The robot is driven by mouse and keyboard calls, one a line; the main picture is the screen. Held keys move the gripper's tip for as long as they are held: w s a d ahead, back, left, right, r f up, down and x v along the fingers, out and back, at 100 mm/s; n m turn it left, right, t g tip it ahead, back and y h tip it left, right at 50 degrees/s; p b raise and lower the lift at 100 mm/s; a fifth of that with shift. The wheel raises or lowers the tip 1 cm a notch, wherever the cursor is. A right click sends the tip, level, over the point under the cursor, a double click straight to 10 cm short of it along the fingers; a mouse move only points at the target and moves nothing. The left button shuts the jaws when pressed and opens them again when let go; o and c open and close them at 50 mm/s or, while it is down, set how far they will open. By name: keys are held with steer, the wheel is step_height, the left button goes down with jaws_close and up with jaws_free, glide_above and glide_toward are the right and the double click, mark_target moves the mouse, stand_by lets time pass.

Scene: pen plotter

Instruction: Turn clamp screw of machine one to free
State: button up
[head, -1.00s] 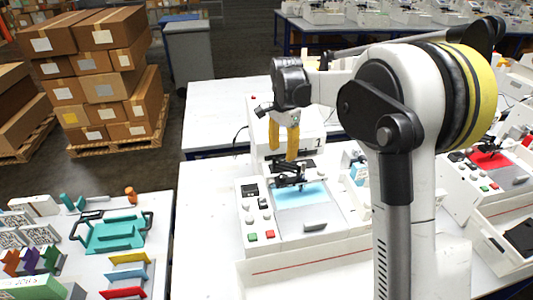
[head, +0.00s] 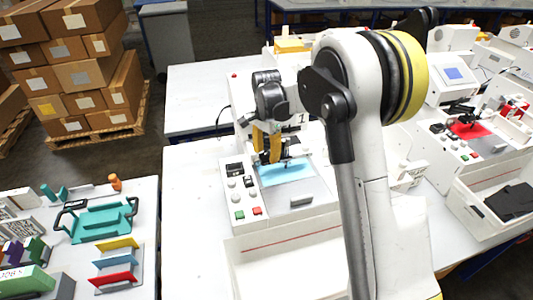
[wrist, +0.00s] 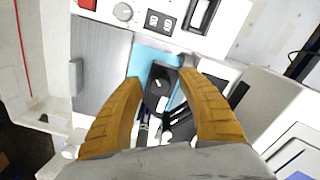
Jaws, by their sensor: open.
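Machine one is a white pen plotter (head: 245,222) with a light blue sheet (head: 285,172) on its bed and a black pen carriage. My gripper (head: 267,158) is over the back left of the bed, at the carriage. In the wrist view its two yellow fingers (wrist: 160,77) are apart, on either side of a black knob-like part (wrist: 157,90) with a white mark, which looks like the clamp screw. I see no clear finger contact with it. The blue sheet (wrist: 146,58) shows behind it. The head view mostly hides the screw behind the fingers.
Green and red buttons (head: 248,212) and knobs sit left of the bed. An open white tray (head: 285,245) is in front. Another plotter with a red sheet (head: 470,130) stands right. A left table holds a teal tray (head: 100,222) and colored holders (head: 116,262).

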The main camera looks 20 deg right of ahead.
jaws_close()
steer(key=shift+n, duration=0.3)
steer(key=n+b, duration=0.1)
steer(key=n, duration=0.8)
steer(key=shift+n, duration=0.4)
steer(key=n+b, duration=0.1)
steer(key=n, duration=0.3)
steer(key=shift+n, duration=0.3)
steer(key=n, duration=0.4)
steer(key=shift+n, duration=0.4)
jaws_free()
steer(key=shift+d, duration=0.1)
